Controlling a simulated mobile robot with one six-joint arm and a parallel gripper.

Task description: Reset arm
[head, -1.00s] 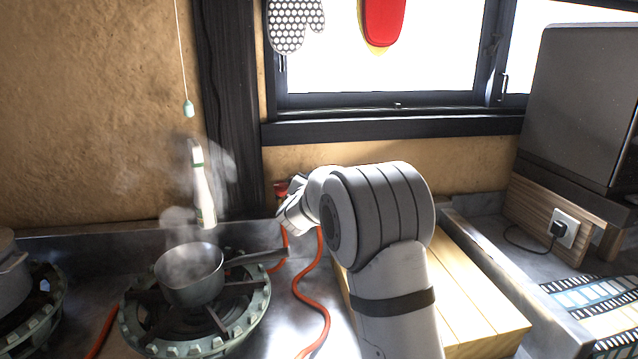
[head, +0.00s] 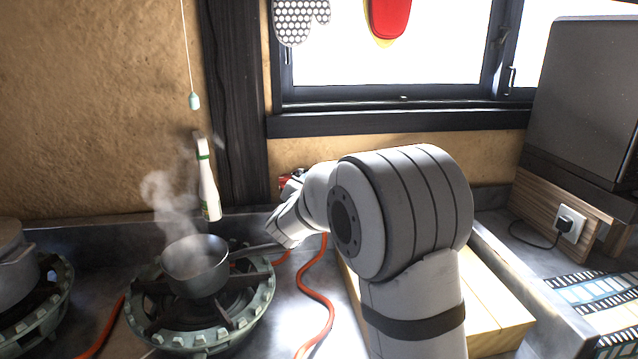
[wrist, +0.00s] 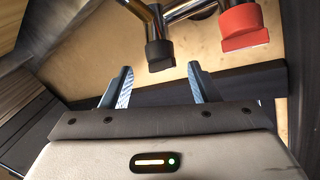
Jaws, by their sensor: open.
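My gripper (wrist: 159,88) shows in the wrist view with its two fingers spread wide apart and nothing between them. In that view it faces a clay wall and a dark wooden beam, with metal pipes beyond the fingertips. In the head view my arm reaches up from the bottom right and bends left towards the back wall. The fingers are hidden there behind the arm.
A steaming saucepan (head: 195,268) sits on a gas burner (head: 215,318) left of my arm. A white bottle (head: 208,185) is behind it. A wooden board (head: 495,310) lies under my arm. Metal pipes with a black end (wrist: 159,54) and a red end (wrist: 243,28) are close to my gripper.

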